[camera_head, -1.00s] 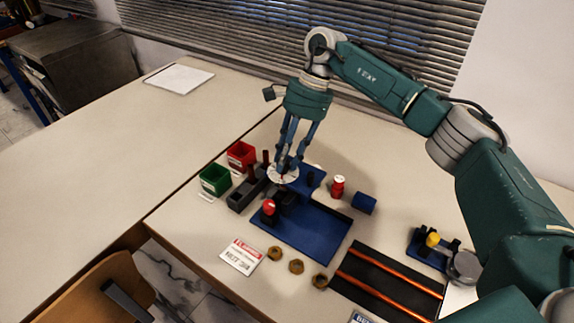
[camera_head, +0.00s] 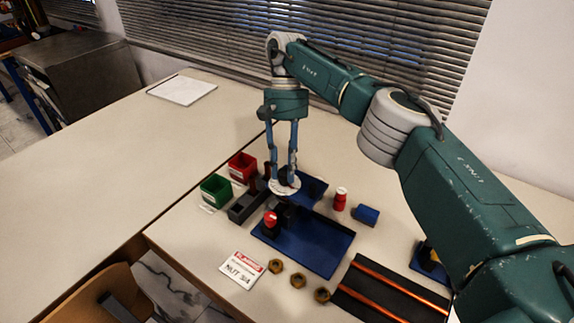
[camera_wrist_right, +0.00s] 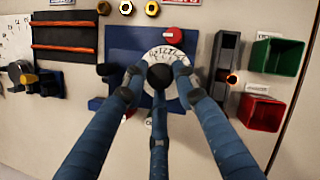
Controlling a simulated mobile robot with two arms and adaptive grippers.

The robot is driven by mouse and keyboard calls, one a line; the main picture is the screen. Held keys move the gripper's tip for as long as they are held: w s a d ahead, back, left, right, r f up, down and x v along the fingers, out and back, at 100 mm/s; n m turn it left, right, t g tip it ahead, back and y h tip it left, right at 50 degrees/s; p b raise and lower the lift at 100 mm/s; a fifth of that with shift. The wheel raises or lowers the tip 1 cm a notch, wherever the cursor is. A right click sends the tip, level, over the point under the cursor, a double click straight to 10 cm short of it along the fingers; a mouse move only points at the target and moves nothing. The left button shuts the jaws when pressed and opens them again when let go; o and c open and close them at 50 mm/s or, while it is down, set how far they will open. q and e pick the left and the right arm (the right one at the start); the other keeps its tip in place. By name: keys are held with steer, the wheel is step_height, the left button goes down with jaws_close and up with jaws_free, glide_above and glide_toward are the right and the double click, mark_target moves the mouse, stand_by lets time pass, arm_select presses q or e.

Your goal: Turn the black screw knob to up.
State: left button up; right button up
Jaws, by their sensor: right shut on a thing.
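The black screw knob (camera_wrist_right: 160,76) shows in the right wrist view as a round black top, in front of a white dial (camera_wrist_right: 178,52) with dark markings. In the head view the dial (camera_head: 282,190) stands at the back of the blue base plate (camera_head: 318,247). My right gripper (camera_head: 285,180) points down over the dial. In the right wrist view its blue-grey fingers (camera_wrist_right: 159,80) close around the knob from several sides. In the head view the fingers mostly hide the knob, and I cannot tell which way it points. My left gripper is not in view.
A red button (camera_head: 271,218) stands in front of the dial. Red (camera_head: 243,167) and green (camera_head: 216,189) bins stand left of it. A red bottle (camera_head: 340,199) and a blue block (camera_head: 367,215) are to the right. Brass nuts (camera_head: 298,281) and a black rail board (camera_head: 385,290) lie in front.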

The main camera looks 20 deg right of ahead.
steer(key=shift+a+r+n+h, duration=0.1)
steer(key=shift+a+n+h, duration=0.1)
steer(key=shift+n, duration=0.4)
steer(key=shift+a+r+n+h, duration=0.1)
steer(key=shift+n+h, duration=0.1)
steer(key=shift+n, duration=0.4)
steer(key=shift+c, duration=0.2)
steer(key=shift+o, duration=0.2)
steer(key=shift+f, duration=0.1)
steer(key=o, duration=1.1)
steer(key=shift+c, duration=0.2)
steer(key=shift+s+a, duration=0.1)
steer(key=shift+d, duration=0.2)
steer(key=shift+f, duration=0.1)
